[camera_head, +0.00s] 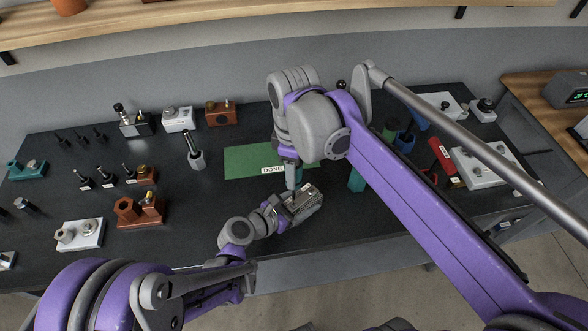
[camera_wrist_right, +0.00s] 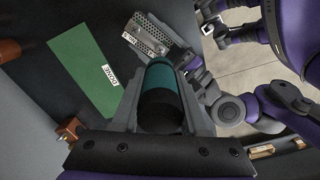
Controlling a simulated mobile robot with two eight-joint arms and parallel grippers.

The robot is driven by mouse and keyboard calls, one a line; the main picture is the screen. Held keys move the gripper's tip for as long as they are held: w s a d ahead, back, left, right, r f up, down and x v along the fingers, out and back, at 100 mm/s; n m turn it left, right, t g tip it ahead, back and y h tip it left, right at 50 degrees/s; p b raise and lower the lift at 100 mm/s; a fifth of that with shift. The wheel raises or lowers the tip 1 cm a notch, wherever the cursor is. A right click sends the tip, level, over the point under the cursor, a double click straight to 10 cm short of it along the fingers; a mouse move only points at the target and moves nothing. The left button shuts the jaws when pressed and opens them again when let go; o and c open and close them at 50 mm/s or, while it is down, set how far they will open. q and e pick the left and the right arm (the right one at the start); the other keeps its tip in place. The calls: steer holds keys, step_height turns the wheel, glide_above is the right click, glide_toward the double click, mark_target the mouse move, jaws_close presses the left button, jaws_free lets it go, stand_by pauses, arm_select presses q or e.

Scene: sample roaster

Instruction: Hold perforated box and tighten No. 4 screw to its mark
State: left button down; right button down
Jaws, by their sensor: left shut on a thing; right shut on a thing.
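The grey perforated box (camera_head: 309,207) is at the front middle of the bench, tilted in the picture. My left gripper (camera_head: 282,212) is shut on its left side; box (camera_wrist_right: 148,32) and left gripper (camera_wrist_right: 180,60) also show in the right wrist view. My right gripper (camera_head: 289,160) is above the box, shut on a screwdriver with a teal and black handle (camera_wrist_right: 160,92). I cannot tell whether the tip touches a screw. The No. 4 screw and its mark cannot be made out.
A green mat (camera_head: 240,161) labelled DONE lies just behind the box. A teal block (camera_head: 356,181) stands to the right of it. A grey hexagonal holder (camera_head: 198,160), brown block (camera_head: 138,213) and white block (camera_head: 79,235) stand left. A white plate (camera_head: 484,168) lies right.

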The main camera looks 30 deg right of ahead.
steer(key=shift+f, duration=1)
